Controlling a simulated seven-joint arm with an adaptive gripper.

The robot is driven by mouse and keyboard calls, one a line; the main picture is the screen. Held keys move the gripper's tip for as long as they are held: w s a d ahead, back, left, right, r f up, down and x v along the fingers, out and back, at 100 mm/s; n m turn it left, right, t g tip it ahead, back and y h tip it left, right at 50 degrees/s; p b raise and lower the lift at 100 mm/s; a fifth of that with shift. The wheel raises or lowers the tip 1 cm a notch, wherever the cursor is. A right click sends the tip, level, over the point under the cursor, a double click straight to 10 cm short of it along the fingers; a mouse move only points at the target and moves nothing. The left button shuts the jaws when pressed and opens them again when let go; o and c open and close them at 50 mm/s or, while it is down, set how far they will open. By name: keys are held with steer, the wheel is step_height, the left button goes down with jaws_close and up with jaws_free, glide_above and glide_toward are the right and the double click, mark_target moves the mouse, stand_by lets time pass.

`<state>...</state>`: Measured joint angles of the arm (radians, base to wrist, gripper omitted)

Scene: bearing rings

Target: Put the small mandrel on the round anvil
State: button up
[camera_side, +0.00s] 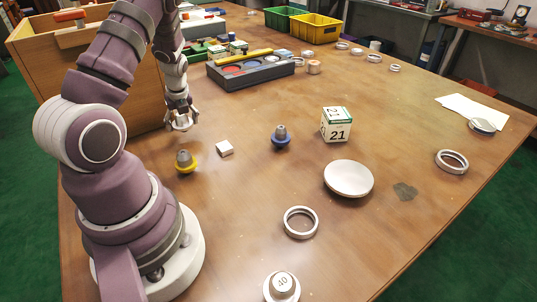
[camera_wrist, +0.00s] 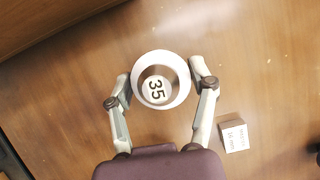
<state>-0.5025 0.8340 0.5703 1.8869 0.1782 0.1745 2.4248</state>
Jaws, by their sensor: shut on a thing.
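The mandrel marked 35 (camera_wrist: 156,88) is a pale flanged round piece, seen from above in the wrist view. My gripper (camera_wrist: 160,86) has its two fingers against opposite sides of its flange. In the side view my gripper (camera_side: 181,122) is at the left, near the wooden cabinet, with the pale mandrel between its fingertips. I cannot tell whether the mandrel touches the table. A larger-looking mandrel marked 40 (camera_side: 282,287) stands at the bottom edge. A pale round disc, seemingly the round anvil (camera_side: 348,177), lies bare right of centre, well away from my gripper.
A block marked 21 (camera_side: 336,125) is behind the disc. Metal rings (camera_side: 300,222) lie around. A dark tray (camera_side: 250,70) sits farther back.

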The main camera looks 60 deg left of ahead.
steer(key=r, duration=0.7)
steer(key=shift+w+d, duration=0.15)
steer(key=shift+w, duration=0.05)
steer(key=w+d+m+t+h, duration=0.15)
steer(key=w+d+m, duration=0.3)
steer(key=d, duration=0.45)
steer(key=w+d+m+t+h, duration=0.15)
steer(key=w+d+m, duration=0.35)
steer(key=d, duration=0.5)
steer(key=s+d+f+m+t+h, duration=0.1)
steer(key=s+d+m+h, duration=0.15)
steer(key=d+m, duration=0.75)
steer(key=n, duration=0.2)
glide_above(353, 173)
steer(key=s, duration=0.2)
steer(key=shift+w+f+y, duration=0.25)
steer(key=shift+f+y, duration=0.2)
steer(key=shift+f, duration=0.5)
steer(key=shift+w+f, duration=0.1)
steer(key=shift+f, duration=1.65)
